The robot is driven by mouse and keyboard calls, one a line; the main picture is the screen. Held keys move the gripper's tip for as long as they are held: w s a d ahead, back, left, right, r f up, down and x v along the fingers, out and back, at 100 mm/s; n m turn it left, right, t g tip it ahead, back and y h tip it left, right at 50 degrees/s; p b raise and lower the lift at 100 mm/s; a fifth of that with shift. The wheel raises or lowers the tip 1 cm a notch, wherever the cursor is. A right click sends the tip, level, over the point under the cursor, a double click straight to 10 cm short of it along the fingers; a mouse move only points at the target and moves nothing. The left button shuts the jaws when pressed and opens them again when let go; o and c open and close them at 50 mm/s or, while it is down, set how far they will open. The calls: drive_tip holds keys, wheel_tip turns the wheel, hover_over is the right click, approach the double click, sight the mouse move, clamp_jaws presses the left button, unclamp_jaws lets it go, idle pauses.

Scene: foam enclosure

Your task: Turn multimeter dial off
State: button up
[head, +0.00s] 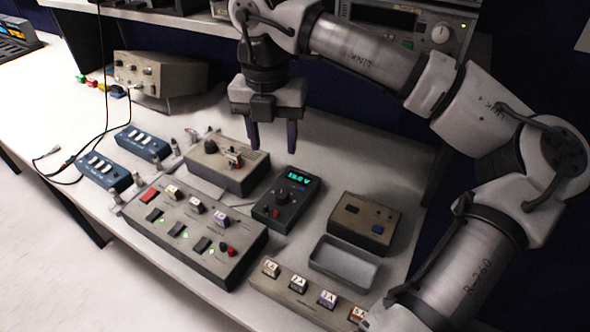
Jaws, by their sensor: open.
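The multimeter (287,200) is a dark box lying on the white bench in the head view. Its display (298,177) is lit with green-blue characters. A round dark dial (282,195) sits below the display, with small red jacks near the lower end; the dial's pointer setting is too small to read. My gripper (273,147) points down with its two dark fingers apart and empty. It appears above and behind the multimeter, over the gap between it and the beige box; its exact height cannot be told.
A beige knob box (229,168) stands left of the multimeter, and a large button panel (195,235) lies in front left. A beige box (364,222) and a grey tray (345,263) are to the right. A strip of labelled blocks (310,297) lies in front.

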sight(281, 194)
drive_tip(key=f+p, duration=0.1)
drive_tip(key=f, duration=0.3)
drive_tip(key=f+p, duration=0.1)
drive_tip(key=f, duration=0.4)
drive_tip(key=f+p, duration=0.1)
drive_tip(key=f, duration=0.3)
drive_tip(key=shift+w+d+f, duration=0.15)
drive_tip(key=shift+d+f, duration=0.2)
drive_tip(key=shift+d, duration=0.05)
drive_tip(key=c, duration=1)
